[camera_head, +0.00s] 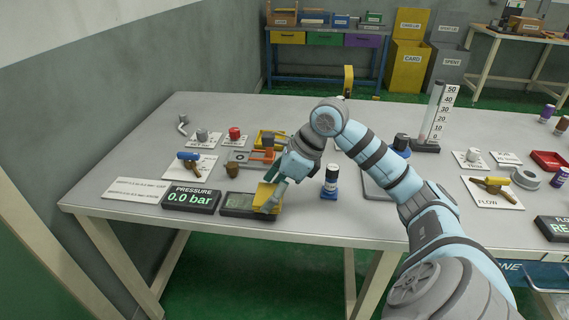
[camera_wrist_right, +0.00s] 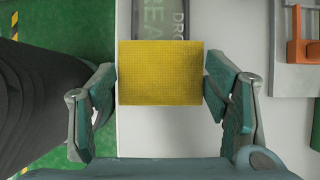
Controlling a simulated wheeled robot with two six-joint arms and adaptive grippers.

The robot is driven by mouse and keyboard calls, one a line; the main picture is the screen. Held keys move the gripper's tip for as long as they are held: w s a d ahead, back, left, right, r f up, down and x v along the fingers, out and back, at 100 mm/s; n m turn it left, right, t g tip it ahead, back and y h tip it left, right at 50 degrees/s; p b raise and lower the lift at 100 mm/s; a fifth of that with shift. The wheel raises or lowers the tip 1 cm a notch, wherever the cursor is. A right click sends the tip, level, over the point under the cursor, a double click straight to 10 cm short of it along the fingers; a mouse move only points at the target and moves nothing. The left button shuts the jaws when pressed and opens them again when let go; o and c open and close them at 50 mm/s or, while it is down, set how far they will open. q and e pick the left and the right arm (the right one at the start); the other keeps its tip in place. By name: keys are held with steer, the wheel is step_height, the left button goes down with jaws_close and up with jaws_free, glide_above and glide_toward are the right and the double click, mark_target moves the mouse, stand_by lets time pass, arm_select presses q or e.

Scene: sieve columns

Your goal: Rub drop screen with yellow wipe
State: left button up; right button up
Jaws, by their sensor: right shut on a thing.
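My right gripper (camera_head: 274,192) is shut on the yellow wipe (camera_head: 265,194), at the right part of the drop screen (camera_head: 241,201). The screen is a dark-framed panel with a dull greenish face near the table's front edge. In the right wrist view the wipe (camera_wrist_right: 160,72) is a flat yellow rectangle between the two fingers (camera_wrist_right: 160,100). It hides part of the drop screen (camera_wrist_right: 158,22), whose lettering shows beyond it. I cannot tell whether the wipe touches the screen. My left gripper is not in view.
The pressure display (camera_head: 190,197) reads 0.0 bar, just left of the screen. An orange fixture (camera_head: 256,156) and a blue-handled valve (camera_head: 188,157) lie behind. The front edge of the table (camera_head: 300,237) is close.

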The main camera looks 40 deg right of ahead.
steer(key=shift+s+d, duration=0.3)
steer(key=shift+s+d+r, duration=0.1)
steer(key=shift+s+r, duration=0.2)
steer(key=shift+r, duration=0.15)
steer(key=shift+p, duration=0.6)
steer(key=shift+w+r+p, duration=0.3)
steer(key=shift+r+p, duration=0.25)
steer(key=shift+r, duration=0.15)
step_height(320, 180, up, 3)
steer(key=shift+s+r+p, duration=0.1)
steer(key=shift+s+p, duration=0.05)
steer(key=shift+p, duration=0.95)
steer(key=shift+r+p, duration=0.4)
steer(key=shift+r, duration=0.15)
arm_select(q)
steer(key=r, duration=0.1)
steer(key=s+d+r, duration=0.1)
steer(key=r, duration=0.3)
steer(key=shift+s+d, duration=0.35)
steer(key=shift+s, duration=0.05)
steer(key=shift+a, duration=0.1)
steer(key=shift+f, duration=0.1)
